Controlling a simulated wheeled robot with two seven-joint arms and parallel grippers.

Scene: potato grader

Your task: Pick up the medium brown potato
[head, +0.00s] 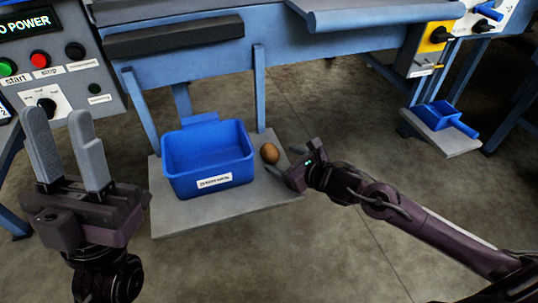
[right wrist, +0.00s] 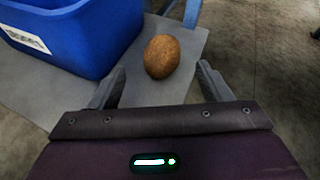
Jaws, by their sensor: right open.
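The brown potato (head: 270,153) lies on the grey platform, just right of the blue bin. In the right wrist view the potato (right wrist: 161,57) sits ahead of my right gripper (right wrist: 160,85), roughly centred between its two open fingers and a little beyond their tips. In the head view my right gripper (head: 292,160) is low beside the platform's right edge, pointing left at the potato, apart from it. My left gripper (head: 68,150) is raised at the left, fingers pointing up and spread apart, with nothing between them.
The blue bin (head: 207,183) with a white label stands on the grey platform (head: 230,220), close left of the potato. Blue machine legs (head: 259,88) rise behind. A control panel (head: 50,70) is at the left. A smaller blue bin (head: 437,116) sits on another platform at right.

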